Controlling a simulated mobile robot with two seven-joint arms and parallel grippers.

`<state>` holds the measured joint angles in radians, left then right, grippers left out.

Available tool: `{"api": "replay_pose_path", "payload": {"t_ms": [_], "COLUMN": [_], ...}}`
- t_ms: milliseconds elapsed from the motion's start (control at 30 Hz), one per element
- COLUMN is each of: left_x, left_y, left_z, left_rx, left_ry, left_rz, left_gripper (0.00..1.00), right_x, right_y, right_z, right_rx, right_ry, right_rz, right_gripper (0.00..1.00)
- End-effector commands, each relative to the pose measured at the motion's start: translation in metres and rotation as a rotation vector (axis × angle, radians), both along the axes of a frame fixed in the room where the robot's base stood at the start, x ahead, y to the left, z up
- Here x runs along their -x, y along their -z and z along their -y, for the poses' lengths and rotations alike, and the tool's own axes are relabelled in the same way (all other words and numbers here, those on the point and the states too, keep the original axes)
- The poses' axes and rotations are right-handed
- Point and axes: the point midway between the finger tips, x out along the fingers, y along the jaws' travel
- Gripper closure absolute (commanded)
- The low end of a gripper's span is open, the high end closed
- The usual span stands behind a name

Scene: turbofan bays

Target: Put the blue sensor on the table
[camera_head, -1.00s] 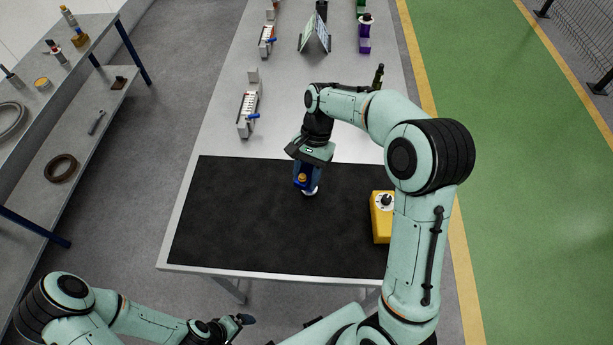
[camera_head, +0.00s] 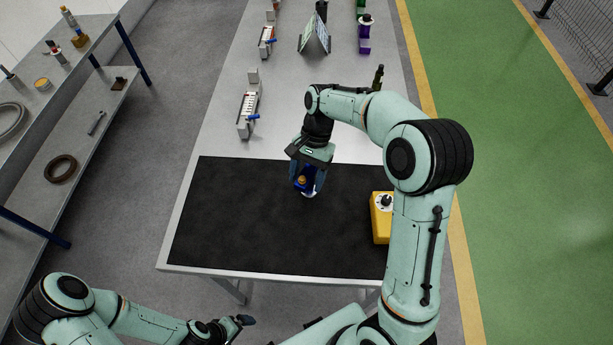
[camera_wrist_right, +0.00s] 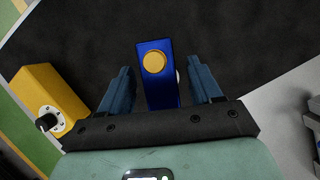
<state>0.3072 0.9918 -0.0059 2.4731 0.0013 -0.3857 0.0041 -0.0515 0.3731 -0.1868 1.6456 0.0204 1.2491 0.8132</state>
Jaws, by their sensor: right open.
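The blue sensor (camera_head: 302,183) stands on the black mat (camera_head: 230,215) that covers the near part of the table (camera_head: 222,135). It has a round orange-yellow cap, seen from above in the right wrist view (camera_wrist_right: 156,90). My right gripper (camera_head: 308,186) is open, with one finger on each side of the sensor. In the right wrist view the fingers (camera_wrist_right: 158,85) show a gap on both sides of the blue body. A white part shows at the sensor's foot. My left gripper (camera_head: 240,322) is off the table at the bottom; its fingers are too small to read.
A yellow box with a black knob (camera_head: 381,222) stands on the mat's right side, close to my right arm. Grey units with blue levers (camera_head: 247,115) stand farther back on the left. A shelf rack (camera_head: 85,120) is at the left. The mat's left half is clear.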

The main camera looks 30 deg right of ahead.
Motion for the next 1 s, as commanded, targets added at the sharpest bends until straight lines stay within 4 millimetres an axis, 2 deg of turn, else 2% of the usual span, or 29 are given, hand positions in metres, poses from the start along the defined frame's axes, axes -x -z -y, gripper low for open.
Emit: {"api": "replay_pose_path", "payload": {"t_ms": [300,500,700,1000], "left_x": [-0.019,-0.031,-0.034,-0.033], "left_y": [-0.019,-0.028,-0.031,-0.030], "left_z": [0.000,0.000,0.000,0.000], "left_rx": [0.000,0.000,0.000,0.000], "left_ry": [0.000,0.000,0.001,0.000], "left_rz": [0.022,0.035,0.039,0.038], "left_gripper": [0.02,0.02,0.02,0.02], "right_x": [-0.018,-0.025,-0.027,-0.026], "right_y": [-0.064,-0.095,-0.107,-0.107], "right_z": [0.021,0.032,0.036,0.036], "right_rx": [0.001,0.001,0.001,0.001], "right_ry": [0.001,0.002,0.001,0.001], "right_rz": [0.008,0.005,0.002,0.000], "right_gripper": [0.36,0.36,0.36,0.36]}}
